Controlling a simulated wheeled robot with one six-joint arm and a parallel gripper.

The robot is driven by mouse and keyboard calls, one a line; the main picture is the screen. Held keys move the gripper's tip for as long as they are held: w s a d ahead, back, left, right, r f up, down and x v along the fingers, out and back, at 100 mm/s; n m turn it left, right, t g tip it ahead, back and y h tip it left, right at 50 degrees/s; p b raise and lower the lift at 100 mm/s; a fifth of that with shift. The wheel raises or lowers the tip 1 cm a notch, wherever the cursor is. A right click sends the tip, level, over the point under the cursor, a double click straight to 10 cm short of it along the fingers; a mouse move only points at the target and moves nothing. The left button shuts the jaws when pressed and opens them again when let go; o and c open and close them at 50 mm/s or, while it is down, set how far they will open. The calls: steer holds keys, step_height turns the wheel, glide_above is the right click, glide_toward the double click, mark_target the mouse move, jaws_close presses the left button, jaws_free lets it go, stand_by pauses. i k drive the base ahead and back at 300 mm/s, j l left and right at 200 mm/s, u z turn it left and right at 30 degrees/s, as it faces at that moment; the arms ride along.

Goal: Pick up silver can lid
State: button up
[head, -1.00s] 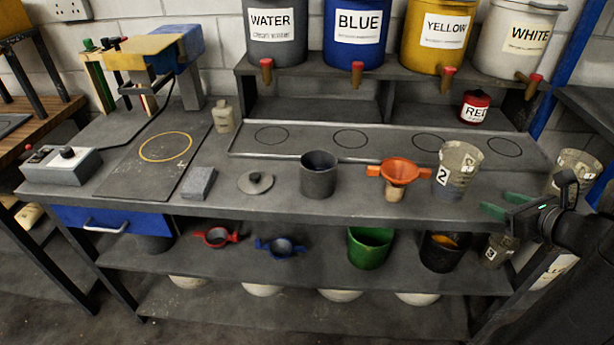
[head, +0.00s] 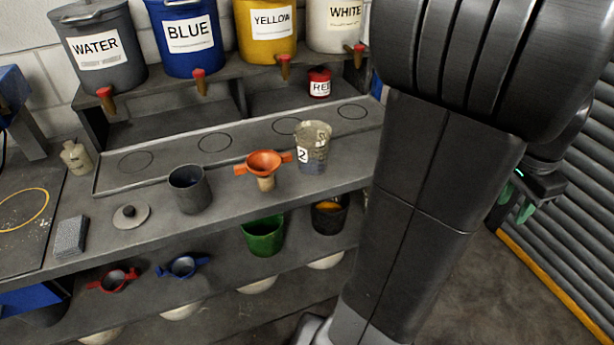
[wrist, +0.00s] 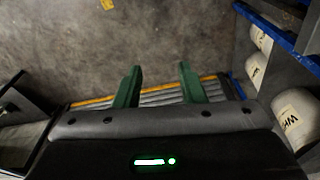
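The silver can lid (head: 131,216) lies flat on the grey workbench (head: 150,238), with its dark round knob on top, left of the open grey can (head: 189,190). My gripper (head: 521,208) is far to the right of the lid, beyond my own arm and off the bench. In the wrist view my gripper (wrist: 158,88) has its two green fingers apart with nothing between them, above bare floor. The lid is not visible in the wrist view.
A grey block (head: 70,236) and a small bottle (head: 76,157) are left of the lid. Labelled buckets line the shelf behind. White buckets (wrist: 294,112) show at right in the wrist view.

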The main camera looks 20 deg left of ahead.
mark_target(132, 215)
steer(key=j+u, duration=0.2)
steer(key=u, duration=0.2)
steer(key=k+j+u, duration=0.1)
steer(key=j+u, duration=0.4)
steer(key=u, duration=0.3)
steer(key=j+u, duration=0.25)
steer(key=u, duration=0.15)
steer(key=i+j+u, duration=0.1)
steer(key=j, duration=0.3)
steer(key=i+j, duration=0.2)
steer(key=j, duration=0.2)
steer(key=i+j+u, duration=0.15)
steer(key=j, duration=0.3)
